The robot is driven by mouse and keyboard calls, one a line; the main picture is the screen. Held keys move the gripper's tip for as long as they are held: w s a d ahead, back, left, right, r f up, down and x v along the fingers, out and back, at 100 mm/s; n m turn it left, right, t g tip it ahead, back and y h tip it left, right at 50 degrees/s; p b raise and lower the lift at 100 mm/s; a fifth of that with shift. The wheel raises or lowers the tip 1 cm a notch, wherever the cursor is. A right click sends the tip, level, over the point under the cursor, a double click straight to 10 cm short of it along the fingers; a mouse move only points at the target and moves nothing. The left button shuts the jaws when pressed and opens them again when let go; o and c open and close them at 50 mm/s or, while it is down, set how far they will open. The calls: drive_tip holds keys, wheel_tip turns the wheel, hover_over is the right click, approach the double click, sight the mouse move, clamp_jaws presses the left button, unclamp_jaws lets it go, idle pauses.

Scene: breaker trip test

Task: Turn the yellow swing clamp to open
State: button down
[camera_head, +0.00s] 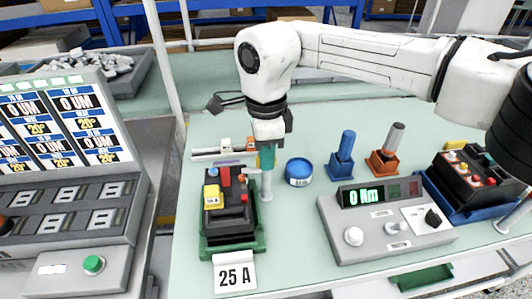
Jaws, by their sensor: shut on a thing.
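A yellow block with a white label (212,196) sits at the left of a dark breaker unit in a green fixture (234,245); I cannot tell for sure whether it is the yellow swing clamp. My gripper (267,146) points down at the back right of this fixture. It is shut on a teal upright piece (267,160). A grey post (266,187) stands directly below the teal piece; whether they are joined is unclear. The jaws hide the top of the teal piece.
A blue round tin (299,171), a blue-handled tool (346,147) and a grey-handled tool (393,142) stand to the right. A torque meter (385,225) reads 0 Nm. A card (234,274) reads 25 A. Another breaker unit (470,175) is at far right.

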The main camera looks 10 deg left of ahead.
drive_tip(key=shift+m, duration=0.3)
drive_tip(key=m+p, duration=0.2)
drive_tip(key=m, duration=0.1)
drive_tip(key=shift+r+m+p, duration=0.1)
drive_tip(key=shift+m+p, duration=0.2)
drive_tip(key=m+p, duration=0.2)
drive_tip(key=m, duration=0.2)
drive_tip(key=shift+m, duration=0.3)
drive_tip(key=m+p, duration=0.2)
drive_tip(key=m, duration=0.3)
drive_tip(key=shift+m+p, duration=0.55)
drive_tip(key=shift+m, duration=1.45)
drive_tip(key=c, duration=1.1)
unclamp_jaws()
